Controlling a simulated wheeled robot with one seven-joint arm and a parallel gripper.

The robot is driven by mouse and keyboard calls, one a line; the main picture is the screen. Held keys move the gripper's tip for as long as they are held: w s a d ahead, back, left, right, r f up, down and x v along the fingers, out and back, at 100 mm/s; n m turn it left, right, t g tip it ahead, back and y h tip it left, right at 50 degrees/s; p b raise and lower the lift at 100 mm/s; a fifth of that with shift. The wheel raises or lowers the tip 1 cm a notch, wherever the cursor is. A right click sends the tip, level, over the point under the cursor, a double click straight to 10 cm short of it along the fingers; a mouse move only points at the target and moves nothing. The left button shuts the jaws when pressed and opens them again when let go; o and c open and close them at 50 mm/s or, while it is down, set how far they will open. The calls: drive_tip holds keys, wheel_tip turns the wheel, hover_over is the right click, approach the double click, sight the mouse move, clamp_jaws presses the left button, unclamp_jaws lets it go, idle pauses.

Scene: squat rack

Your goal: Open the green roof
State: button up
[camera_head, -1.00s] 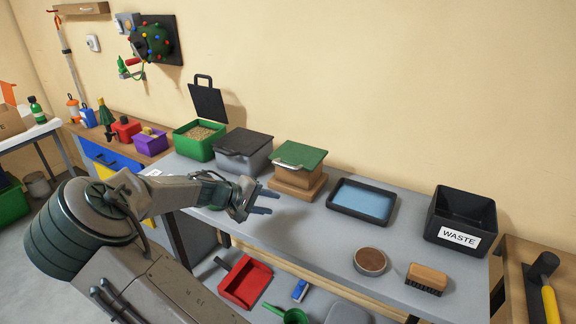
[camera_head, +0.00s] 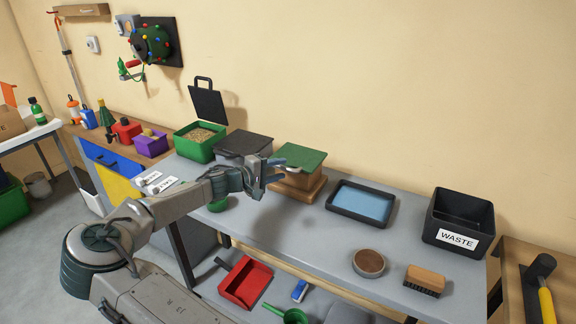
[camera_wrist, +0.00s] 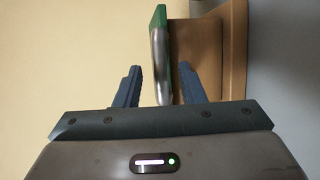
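The green roof (camera_head: 301,155) lies flat and closed on a tan wooden box (camera_head: 298,178) on the grey bench. My gripper (camera_head: 273,172) is at the left front of this box, close to the roof's front edge. In the wrist view the roof (camera_wrist: 159,32) appears edge-on, with a metal strip or handle (camera_wrist: 160,75) along its edge. My gripper's two fingers (camera_wrist: 157,86) are apart, one on each side of the metal strip. I cannot tell whether either finger touches it. In the head view my gripper hides the roof's front left part.
A grey box with a black lid (camera_head: 243,143) stands just left, partly behind my gripper. A green box of grain (camera_head: 193,148) with its black lid raised is farther left. A blue tray (camera_head: 361,203) and a black waste bin (camera_head: 458,222) stand right.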

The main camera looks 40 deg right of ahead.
sight(296, 158)
drive_tip(key=shift+d+f, duration=0.2)
drive_tip(key=shift+d, duration=0.85)
drive_tip(key=shift+d+f, duration=0.2)
drive_tip(key=shift+d, duration=0.85)
drive_tip(key=shift+c, duration=0.4)
